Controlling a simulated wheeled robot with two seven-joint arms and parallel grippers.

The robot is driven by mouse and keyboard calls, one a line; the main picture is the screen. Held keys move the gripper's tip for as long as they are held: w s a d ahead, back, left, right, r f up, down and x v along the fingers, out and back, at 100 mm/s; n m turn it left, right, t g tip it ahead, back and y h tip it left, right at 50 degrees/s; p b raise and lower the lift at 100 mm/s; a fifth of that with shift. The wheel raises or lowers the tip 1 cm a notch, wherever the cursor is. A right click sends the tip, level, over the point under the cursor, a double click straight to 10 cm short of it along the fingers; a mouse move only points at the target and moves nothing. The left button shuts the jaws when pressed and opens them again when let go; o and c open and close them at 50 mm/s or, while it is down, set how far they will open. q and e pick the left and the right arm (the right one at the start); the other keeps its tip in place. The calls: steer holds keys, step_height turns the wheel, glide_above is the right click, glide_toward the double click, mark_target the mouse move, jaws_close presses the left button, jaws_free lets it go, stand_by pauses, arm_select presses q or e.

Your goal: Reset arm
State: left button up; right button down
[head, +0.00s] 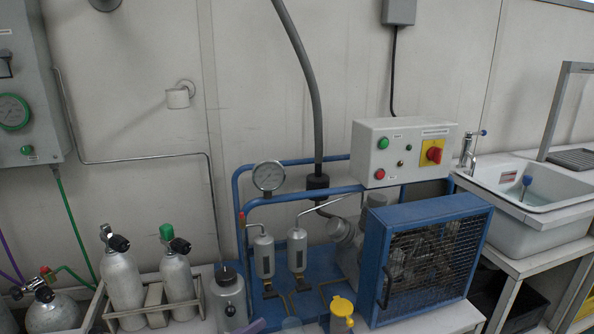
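Neither of my grippers shows in the head view, and no part of my arms can be made out. The task line names no object other than the arm. A compressor unit (430,255) with a blue frame and mesh guard stands in the middle right. Above it is a grey control box (402,150) with green and red buttons and a red knob on a yellow plate. A round gauge (268,176) sits on the blue rail.
Grey cylinders (122,280) stand in a rack at the lower left, near a wall panel (25,90) with a green-rimmed gauge. A grey canister (229,298) and a yellow-capped item (341,310) stand in front. A white sink (532,200) is at the right.

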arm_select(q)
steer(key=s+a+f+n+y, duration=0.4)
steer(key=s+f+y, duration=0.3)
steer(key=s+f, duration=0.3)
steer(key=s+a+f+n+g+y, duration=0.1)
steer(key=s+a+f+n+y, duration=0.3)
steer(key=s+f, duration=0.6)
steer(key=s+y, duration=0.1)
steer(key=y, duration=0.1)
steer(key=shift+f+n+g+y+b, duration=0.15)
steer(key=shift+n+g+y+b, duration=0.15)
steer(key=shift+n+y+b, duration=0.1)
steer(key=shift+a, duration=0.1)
